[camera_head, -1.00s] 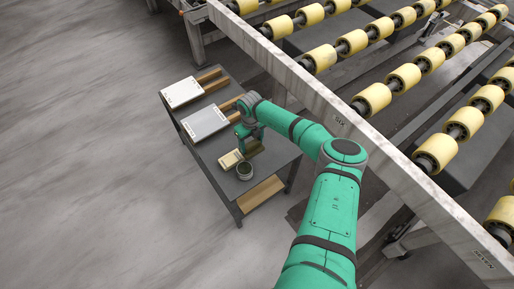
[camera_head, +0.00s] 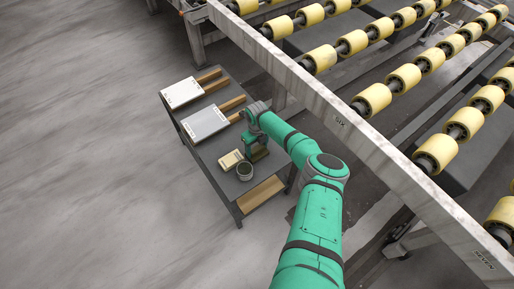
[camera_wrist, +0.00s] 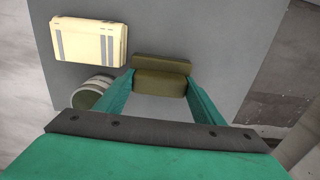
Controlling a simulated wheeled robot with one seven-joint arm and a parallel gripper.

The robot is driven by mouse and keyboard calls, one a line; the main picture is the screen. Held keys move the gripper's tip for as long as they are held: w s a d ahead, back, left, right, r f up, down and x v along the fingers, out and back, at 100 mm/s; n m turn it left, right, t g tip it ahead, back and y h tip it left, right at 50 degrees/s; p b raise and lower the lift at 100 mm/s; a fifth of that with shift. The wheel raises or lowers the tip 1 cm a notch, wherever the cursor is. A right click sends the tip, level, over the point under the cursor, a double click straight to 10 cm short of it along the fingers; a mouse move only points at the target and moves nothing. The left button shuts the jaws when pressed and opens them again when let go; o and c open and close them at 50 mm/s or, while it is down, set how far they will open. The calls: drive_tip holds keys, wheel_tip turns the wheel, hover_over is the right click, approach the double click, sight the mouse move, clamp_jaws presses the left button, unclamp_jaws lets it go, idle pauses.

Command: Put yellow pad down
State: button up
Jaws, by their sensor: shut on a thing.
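My gripper (camera_wrist: 159,78) is shut on an olive-yellow pad (camera_wrist: 160,83), with one finger at each end of it. The pad has a thicker block and a flat strip along its far side. In the head view the pad (camera_head: 259,154) shows just under my gripper, over the near right part of the dark table (camera_head: 207,152). It is at or close to the table top; I cannot tell whether it touches.
A cream pad with grey stripes (camera_wrist: 88,42) lies left of the held pad. A round grey cup (camera_head: 245,171) stands close by. Two pale boards with wooden handles, one of them nearer (camera_head: 204,124), lie farther back. A roller conveyor (camera_head: 340,120) runs along the right.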

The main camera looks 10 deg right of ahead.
sight(257, 148)
drive_tip(key=o, duration=1)
drive_tip(key=shift+c, duration=0.2)
wheel_tip(257, 148, up, 12)
